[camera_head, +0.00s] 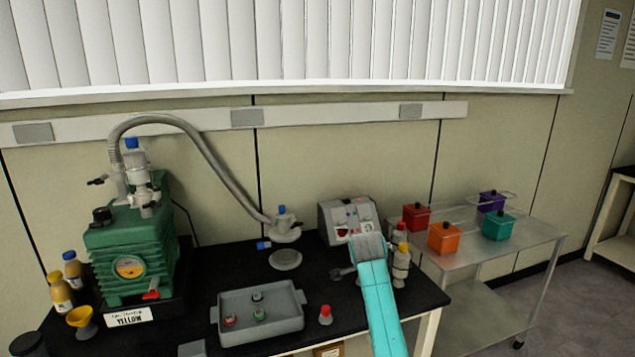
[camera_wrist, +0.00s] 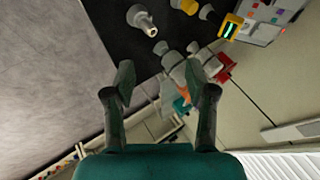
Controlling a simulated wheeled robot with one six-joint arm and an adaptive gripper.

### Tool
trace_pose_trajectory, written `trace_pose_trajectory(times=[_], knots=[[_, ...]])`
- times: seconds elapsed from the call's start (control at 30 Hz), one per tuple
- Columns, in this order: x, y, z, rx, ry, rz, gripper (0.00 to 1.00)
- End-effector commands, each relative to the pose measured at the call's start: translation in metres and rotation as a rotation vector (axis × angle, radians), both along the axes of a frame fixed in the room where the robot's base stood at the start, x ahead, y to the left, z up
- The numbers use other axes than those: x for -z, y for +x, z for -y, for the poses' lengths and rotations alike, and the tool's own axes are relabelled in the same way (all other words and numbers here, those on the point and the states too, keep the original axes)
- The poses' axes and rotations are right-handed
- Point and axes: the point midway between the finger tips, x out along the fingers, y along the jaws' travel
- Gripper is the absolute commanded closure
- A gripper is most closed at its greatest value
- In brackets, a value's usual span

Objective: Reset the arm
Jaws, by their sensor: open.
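My teal arm rises from the bottom edge in the head view, over the front right of the black bench (camera_head: 190,262). Its grey end lies in front of the control box (camera_head: 338,215). My gripper (camera_wrist: 168,86) shows in the wrist view with its two dark fingers apart and nothing held between them. The bench top, pale bottle-like items, and red, orange and teal shapes lie beyond the fingers there. In the head view the fingers are not clearly seen, and the arm hides part of the bench.
A green pump (camera_head: 128,250) with a grey hose stands left. A grey tray (camera_head: 300,297) holds small capped items. Small bottles (camera_head: 401,262) stand close beside my arm. A metal cart (camera_head: 520,243) at right carries red, orange, purple and teal boxes. A red-capped vial (camera_head: 325,315) stands right of the tray.

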Motion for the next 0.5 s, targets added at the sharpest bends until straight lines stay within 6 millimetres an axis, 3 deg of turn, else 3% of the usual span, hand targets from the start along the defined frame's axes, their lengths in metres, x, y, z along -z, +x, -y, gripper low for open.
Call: trace_pose_trajectory(times=[0.27,0.5], knots=[[0.032,-0.012,0.000,-0.043,-0.021,0.006,0.44],[0.075,-0.031,0.003,-0.103,-0.053,0.018,0.44]])
